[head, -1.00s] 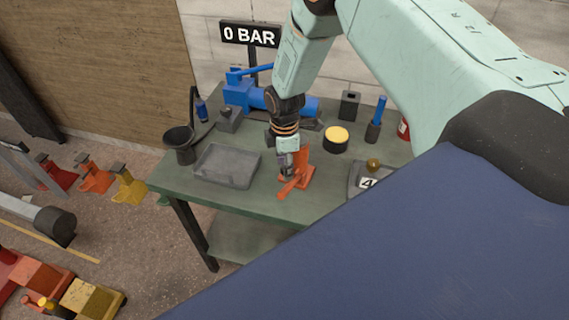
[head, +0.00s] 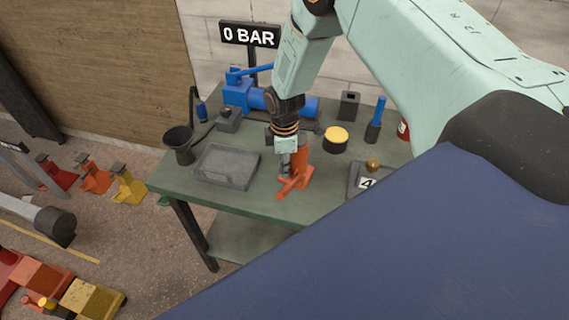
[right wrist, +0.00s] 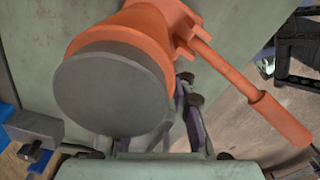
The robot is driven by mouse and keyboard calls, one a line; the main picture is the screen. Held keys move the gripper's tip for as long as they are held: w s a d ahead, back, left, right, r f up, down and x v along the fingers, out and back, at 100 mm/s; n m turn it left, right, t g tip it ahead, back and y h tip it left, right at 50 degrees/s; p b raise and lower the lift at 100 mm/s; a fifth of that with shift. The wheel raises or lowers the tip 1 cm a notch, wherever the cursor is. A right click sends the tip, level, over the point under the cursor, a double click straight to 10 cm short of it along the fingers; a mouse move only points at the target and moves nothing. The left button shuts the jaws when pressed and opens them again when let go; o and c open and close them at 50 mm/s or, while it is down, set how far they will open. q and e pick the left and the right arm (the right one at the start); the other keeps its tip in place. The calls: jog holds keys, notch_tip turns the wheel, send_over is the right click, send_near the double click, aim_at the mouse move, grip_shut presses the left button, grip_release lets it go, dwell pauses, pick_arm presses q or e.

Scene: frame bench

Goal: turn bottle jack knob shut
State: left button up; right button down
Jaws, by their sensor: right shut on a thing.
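The orange bottle jack (head: 302,163) stands on the green bench below my right arm. In the right wrist view the jack (right wrist: 150,25) fills the upper middle, with its round grey top (right wrist: 112,92) facing the camera and its orange handle (right wrist: 250,88) sticking out to the lower right. My right gripper (head: 286,170) is down against the jack's left side in the head view. Its fingers (right wrist: 188,98) reach in beside the jack's body, low down. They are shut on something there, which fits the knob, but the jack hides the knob. My left gripper is not in view.
On the bench (head: 255,207) are a grey tray (head: 227,168), a black funnel (head: 180,145), a blue pump (head: 262,98), a yellow-topped tin (head: 336,138) and a plate marked 4 (head: 366,183). A sign (head: 250,35) reads 0 BAR. Coloured stands (head: 128,185) are on the floor.

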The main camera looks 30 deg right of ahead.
jog(key=shift+m, duration=0.4)
jog(key=c, duration=1.1)
grip_release()
notch_tip(320, 180, up, 12)
jog(key=shift+r, duration=0.1)
jog(key=shift+c, duration=0.4)
